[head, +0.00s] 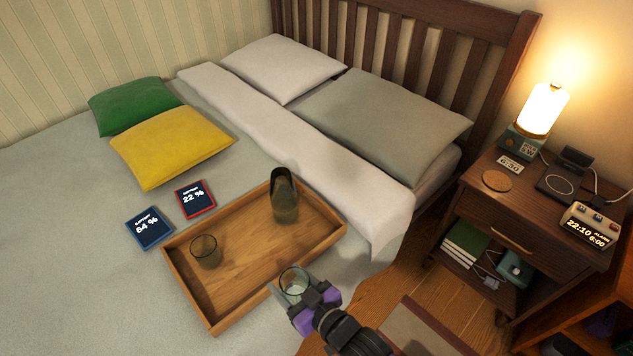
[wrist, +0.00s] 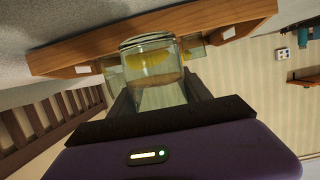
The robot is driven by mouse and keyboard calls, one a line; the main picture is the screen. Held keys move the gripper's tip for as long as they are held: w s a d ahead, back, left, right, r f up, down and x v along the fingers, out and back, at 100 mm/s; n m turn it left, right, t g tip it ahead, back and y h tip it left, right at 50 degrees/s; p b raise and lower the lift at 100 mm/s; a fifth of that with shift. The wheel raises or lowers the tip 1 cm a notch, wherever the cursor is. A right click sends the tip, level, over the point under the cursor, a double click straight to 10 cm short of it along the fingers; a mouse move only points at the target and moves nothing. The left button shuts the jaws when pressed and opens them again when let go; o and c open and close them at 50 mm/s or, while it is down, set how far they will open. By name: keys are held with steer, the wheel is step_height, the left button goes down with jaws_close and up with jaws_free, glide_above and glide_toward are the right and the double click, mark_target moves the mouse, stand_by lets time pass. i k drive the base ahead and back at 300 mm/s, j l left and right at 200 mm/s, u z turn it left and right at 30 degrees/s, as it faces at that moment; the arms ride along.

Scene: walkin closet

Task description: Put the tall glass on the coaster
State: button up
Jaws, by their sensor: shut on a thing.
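A clear glass (head: 293,281), apparently the tall glass, is in my gripper (head: 303,288) beside the near right edge of the wooden tray. In the wrist view the glass (wrist: 152,68) sits between the two fingers of my gripper (wrist: 153,72), which is shut on it. Its rim shows, but its full height is hard to judge. The round cork coaster (head: 497,181) lies bare on the nightstand at the right, well apart from my gripper.
The tray (head: 222,322) on the bed holds another glass (head: 206,252) and a dark carafe (head: 284,196). The nightstand (head: 525,203) also bears a lit lamp (head: 543,110), a charging pad (head: 559,185) and an alarm clock (head: 588,226). Wooden floor shows between bed and nightstand.

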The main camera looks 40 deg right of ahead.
mark_target(497, 180)
steer(key=z, duration=1)
steer(key=i+j+z, duration=0.15)
steer(key=i+j, duration=0.25)
steer(key=i+j+z, duration=0.2)
steer(key=i+j, duration=0.2)
steer(key=j, duration=0.2)
